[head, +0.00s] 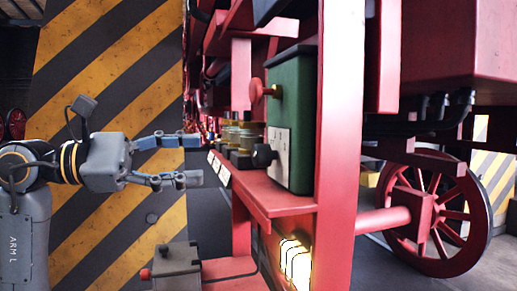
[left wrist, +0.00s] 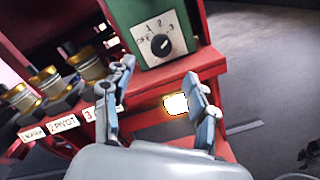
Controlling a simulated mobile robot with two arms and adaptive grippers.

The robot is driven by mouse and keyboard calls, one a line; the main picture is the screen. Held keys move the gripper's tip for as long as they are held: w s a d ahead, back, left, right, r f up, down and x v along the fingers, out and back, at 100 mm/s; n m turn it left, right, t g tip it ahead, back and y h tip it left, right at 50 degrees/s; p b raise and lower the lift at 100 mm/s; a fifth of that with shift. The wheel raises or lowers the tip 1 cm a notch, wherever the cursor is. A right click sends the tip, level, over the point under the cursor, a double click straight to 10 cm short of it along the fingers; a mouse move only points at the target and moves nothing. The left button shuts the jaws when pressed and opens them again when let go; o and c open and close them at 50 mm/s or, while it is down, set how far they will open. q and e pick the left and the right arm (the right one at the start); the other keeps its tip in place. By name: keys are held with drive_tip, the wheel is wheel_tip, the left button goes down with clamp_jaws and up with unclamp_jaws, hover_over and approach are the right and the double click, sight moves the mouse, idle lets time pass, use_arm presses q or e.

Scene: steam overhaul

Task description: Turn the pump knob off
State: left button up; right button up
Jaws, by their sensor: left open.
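The pump knob (head: 263,155) is a black dial on the white plate (head: 279,150) of a green box (head: 295,105). The knob also shows in the left wrist view (left wrist: 162,47), with marks around it that seem to read OFF, 1, 2 and 3. I cannot tell for sure which mark it points to. My left gripper (head: 191,159) is open and empty, to the left of the knob and apart from it. In the left wrist view its fingers (left wrist: 158,76) stand below the dial plate, one on each side. My right gripper is not in view.
The green box stands on a red shelf (head: 275,197). A red knob (head: 262,90) sticks out above the dial. A lit lamp (head: 295,262) sits below. A red post (head: 338,130) stands to the right.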

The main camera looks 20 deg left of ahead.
sight(254, 156)
use_arm(q)
drive_tip(key=p+x, duration=0.3)
drive_tip(key=x, duration=0.7)
drive_tip(key=shift+s+d+r, duration=0.1)
drive_tip(key=shift+r, duration=0.05)
drive_tip(key=shift+d+p, duration=0.3)
drive_tip(key=shift+p, duration=0.1)
drive_tip(key=shift+w+d, duration=0.2)
drive_tip(key=shift+w, duration=0.2)
drive_tip(key=shift+w+d, duration=0.1)
drive_tip(key=shift+d, duration=0.05)
drive_tip(key=c, duration=1.2)
drive_tip(key=shift+o, duration=0.2)
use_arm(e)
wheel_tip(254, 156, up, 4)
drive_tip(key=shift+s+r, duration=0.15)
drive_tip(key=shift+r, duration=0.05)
